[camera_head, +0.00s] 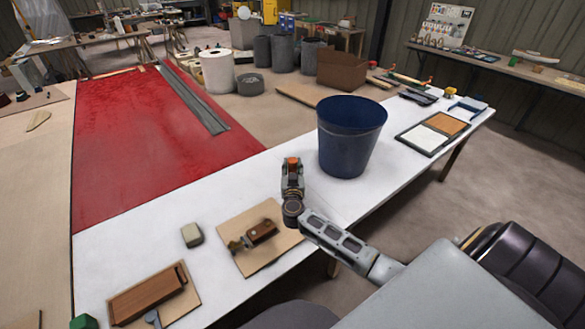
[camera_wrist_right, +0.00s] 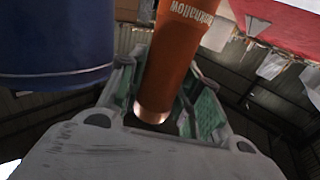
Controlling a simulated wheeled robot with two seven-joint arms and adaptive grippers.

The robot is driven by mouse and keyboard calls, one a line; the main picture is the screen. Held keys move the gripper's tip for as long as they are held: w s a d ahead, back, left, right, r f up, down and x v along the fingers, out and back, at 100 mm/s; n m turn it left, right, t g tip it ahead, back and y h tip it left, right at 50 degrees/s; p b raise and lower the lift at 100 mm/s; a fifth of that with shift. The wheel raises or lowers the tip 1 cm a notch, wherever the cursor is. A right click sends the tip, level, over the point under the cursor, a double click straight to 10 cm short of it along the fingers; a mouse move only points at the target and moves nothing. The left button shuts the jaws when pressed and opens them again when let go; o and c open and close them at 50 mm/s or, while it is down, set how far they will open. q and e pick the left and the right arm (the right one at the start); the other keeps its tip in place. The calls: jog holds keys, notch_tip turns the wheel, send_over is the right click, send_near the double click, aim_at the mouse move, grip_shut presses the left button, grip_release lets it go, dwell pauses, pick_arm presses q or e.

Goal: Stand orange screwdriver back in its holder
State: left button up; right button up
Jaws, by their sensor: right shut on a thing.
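My right gripper (camera_head: 291,172) is held over the white table, left of the blue bucket. It is shut on the orange screwdriver (camera_head: 292,161), of which only a small orange part shows above the fingers in the head view. In the right wrist view the screwdriver's orange handle (camera_wrist_right: 178,55), with pale lettering, stands between the green-padded fingers of the gripper (camera_wrist_right: 165,95). Its upper end runs out of the picture and the lower end is partly hidden by the gripper. I cannot pick out the holder for certain. My left gripper is not in view.
The blue bucket (camera_head: 349,140) stands close to the right of the gripper; it also shows in the wrist view (camera_wrist_right: 55,45). Boards with a small brown wooden tool (camera_head: 262,231) and a wooden box (camera_head: 147,294) lie nearer. Framed trays (camera_head: 424,139) lie at right.

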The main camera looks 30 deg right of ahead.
jog(key=shift+f, duration=0.4)
jog(key=o, duration=1)
jog(key=shift+f, duration=0.1)
jog(key=shift+r, duration=0.4)
jog(key=shift+s+a, duration=0.15)
jog(key=shift+s, duration=0.05)
jog(key=shift+p+v, duration=0.3)
jog(key=shift+v, duration=5.5)
